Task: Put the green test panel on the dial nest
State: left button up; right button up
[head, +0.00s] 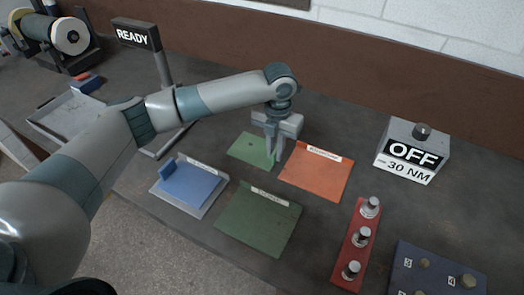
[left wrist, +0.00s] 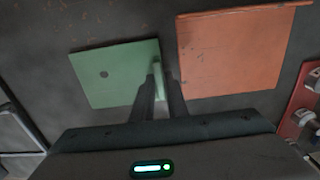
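The light green test panel (head: 246,148) is a flat square lying on the dark bench, left of the orange sheet. In the left wrist view the panel (left wrist: 110,72) shows a dark round spot and an upright green tab at its right edge. My left gripper (head: 274,150) points down at that edge. Its fingers (left wrist: 162,85) are close together on either side of the tab and look shut on it. A grey nest (head: 212,204) with a blue panel on it and a dark green sheet (head: 258,222) lie nearer. My right gripper is out of view.
The orange sheet (head: 316,174) lies close to the right of the panel. A red strip with several metal posts (head: 356,245), a dark blue block (head: 436,275) and an OFF box (head: 412,150) stand on the right. A READY sign (head: 137,34) stands at back left.

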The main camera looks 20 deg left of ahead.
pick_arm(q)
grip_shut()
jog(key=shift+r, duration=0.2)
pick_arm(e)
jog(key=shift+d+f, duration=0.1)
